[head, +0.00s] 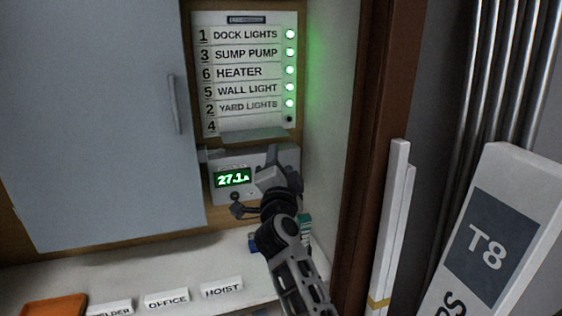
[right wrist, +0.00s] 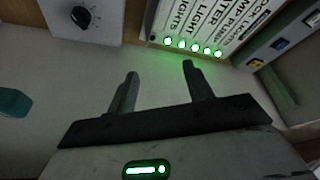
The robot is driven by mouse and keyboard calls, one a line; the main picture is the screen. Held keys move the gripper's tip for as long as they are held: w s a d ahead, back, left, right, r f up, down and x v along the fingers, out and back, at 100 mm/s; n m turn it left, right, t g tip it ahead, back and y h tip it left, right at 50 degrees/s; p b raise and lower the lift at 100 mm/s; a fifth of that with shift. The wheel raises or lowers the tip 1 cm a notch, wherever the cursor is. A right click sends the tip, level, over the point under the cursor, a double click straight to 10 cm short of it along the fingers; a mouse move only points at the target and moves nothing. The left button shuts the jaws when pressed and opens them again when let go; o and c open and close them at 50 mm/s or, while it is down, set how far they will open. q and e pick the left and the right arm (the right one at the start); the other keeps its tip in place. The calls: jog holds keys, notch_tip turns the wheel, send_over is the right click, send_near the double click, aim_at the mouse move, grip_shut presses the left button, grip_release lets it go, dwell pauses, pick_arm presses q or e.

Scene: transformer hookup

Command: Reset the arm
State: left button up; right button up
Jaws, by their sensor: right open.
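My right arm comes up from the bottom in the head view. Its gripper (head: 272,162) is in front of a grey meter box (head: 222,193) with a green display reading about 27.1, and hides the box's right part. In the right wrist view the two fingers of the right gripper (right wrist: 160,70) stand apart with nothing between them. Whether it touches the box cannot be told. My left gripper is not in view.
A label panel (head: 243,62) with several green lights hangs above. A grey cabinet door (head: 95,120) is at left. Name cards, including a HOIST card (head: 222,288), and an orange tray (head: 55,305) are on the shelf.

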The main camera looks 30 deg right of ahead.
dwell(0.4)
jog(key=s+a+f+n+y, duration=0.7)
jog(key=a+f+n, duration=0.1)
jog(key=f+n, duration=0.15)
jog(key=s+a+f+n+y, duration=0.6)
jog(key=a+f+n+y, duration=0.15)
jog(key=f, duration=0.35)
jog(key=s+a+f+n+g, duration=0.2)
jog(key=s+f+n+g, duration=0.2)
jog(key=s+f, duration=0.9)
jog(key=s+g+h, duration=0.1)
jog(key=s+g, duration=0.1)
jog(key=g, duration=0.1)
dwell(0.4)
